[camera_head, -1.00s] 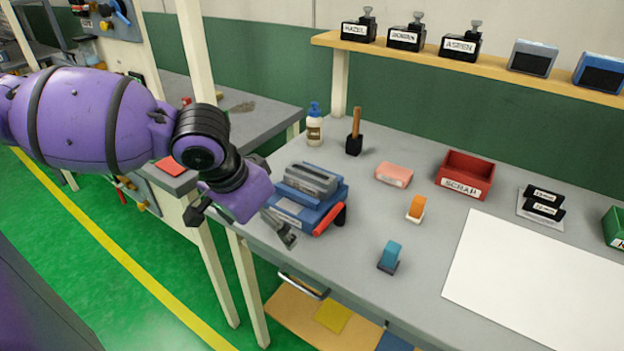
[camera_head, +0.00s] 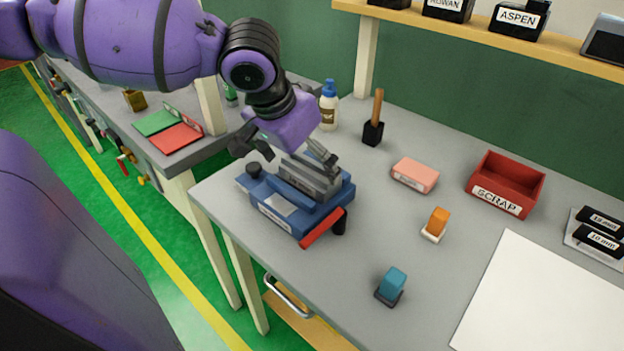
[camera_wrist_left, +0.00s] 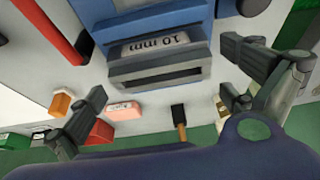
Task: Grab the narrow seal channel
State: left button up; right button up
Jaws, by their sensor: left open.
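A grey slotted channel piece (camera_head: 309,178) sits on top of a blue fixture (camera_head: 278,221) with a red handle, at the table's left end. In the left wrist view the grey piece (camera_wrist_left: 160,62) carries a "10 mm" label and its dark slot faces the camera. My left gripper (camera_head: 297,157) is open just above and behind the grey piece. In the left wrist view its fingers (camera_wrist_left: 165,75) are spread to either side of it, apparently without gripping. Two black labelled pieces (camera_head: 603,232) lie on a pale plate at the right edge. My right gripper is out of view.
A white bottle (camera_head: 328,106) and a wooden-handled black tool (camera_head: 374,125) stand behind the fixture. A pink block (camera_head: 415,175), an orange block (camera_head: 437,222), a blue block (camera_head: 391,285) and a red scrap bin (camera_head: 507,183) stand to the right. A white sheet (camera_head: 540,300) covers the right front.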

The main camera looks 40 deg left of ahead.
aim_at(310, 170)
pick_arm(q)
jog(key=b+x, duration=0.1)
jog(key=x, duration=0.2)
jog(key=shift+f+b, duration=0.2)
jog(key=shift+b, duration=0.1)
jog(key=shift+r, duration=0.1)
jog(key=c, duration=0.9)
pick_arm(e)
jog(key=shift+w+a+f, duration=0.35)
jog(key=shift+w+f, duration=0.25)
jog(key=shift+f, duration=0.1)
pick_arm(q)
jog(key=shift+c, duration=0.2)
